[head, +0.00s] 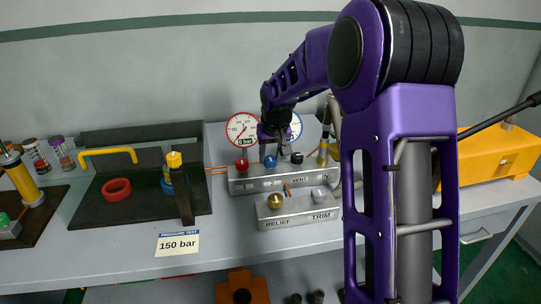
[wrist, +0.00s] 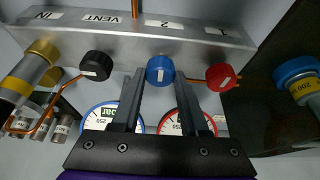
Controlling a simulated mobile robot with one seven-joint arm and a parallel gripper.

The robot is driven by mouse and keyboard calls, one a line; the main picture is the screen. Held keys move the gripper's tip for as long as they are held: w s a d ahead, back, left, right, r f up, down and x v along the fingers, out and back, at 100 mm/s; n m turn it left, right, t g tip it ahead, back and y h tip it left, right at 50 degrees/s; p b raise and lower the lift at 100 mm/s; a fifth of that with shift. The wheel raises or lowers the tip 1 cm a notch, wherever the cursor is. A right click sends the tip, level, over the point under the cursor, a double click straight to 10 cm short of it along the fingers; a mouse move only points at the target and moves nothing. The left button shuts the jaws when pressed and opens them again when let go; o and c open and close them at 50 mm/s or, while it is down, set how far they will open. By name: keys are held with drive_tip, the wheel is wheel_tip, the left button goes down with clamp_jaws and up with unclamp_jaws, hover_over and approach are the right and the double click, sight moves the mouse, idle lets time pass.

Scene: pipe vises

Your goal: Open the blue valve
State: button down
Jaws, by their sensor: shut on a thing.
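The blue valve (wrist: 160,70) is a round blue knob with a white mark, on a grey manifold block (wrist: 130,38) between a black knob (wrist: 95,65) and a red knob (wrist: 220,77). My gripper (wrist: 159,80) has one finger on each side of the blue knob and is shut on it. In the wrist view the white mark points roughly along the fingers.
A red-rimmed gauge (head: 243,129) reading 0 bar stands behind the manifold; a blue-rimmed gauge (head: 295,126) is partly hidden. A lower block with a brass knob (head: 275,201) stands in front. Left are a black tray with a red ring (head: 116,189) and a 150 bar card (head: 177,244).

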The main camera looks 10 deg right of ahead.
drive_tip(key=shift+r+n+p, duration=0.15)
drive_tip(key=shift+n+p, duration=0.15)
drive_tip(key=n+p, duration=0.1)
drive_tip(key=n+y+p, duration=0.1)
drive_tip(key=shift+d+n, duration=0.2)
drive_tip(key=shift+n, duration=0.2)
drive_tip(key=n+y+p, duration=0.1)
drive_tip(key=n, duration=0.1)
drive_tip(key=n+g+y+p, duration=0.1)
drive_tip(key=n, duration=0.1)
drive_tip(key=shift+w+n+p, duration=0.1)
drive_tip(key=shift+n+p, duration=0.2)
drive_tip(key=shift+p, duration=0.1)
drive_tip(key=n+g+y+p, duration=0.1)
drive_tip(key=n+p, duration=0.1)
drive_tip(key=n, duration=0.2)
drive_tip(key=shift+w+d, duration=0.1)
drive_tip(key=shift+n+g+p, duration=0.75)
drive_tip(key=shift+n+g, duration=0.15)
drive_tip(key=shift+n, duration=1.2)
drive_tip(key=shift+y, duration=0.3)
drive_tip(key=shift+c, duration=2.1)
unclamp_jaws()
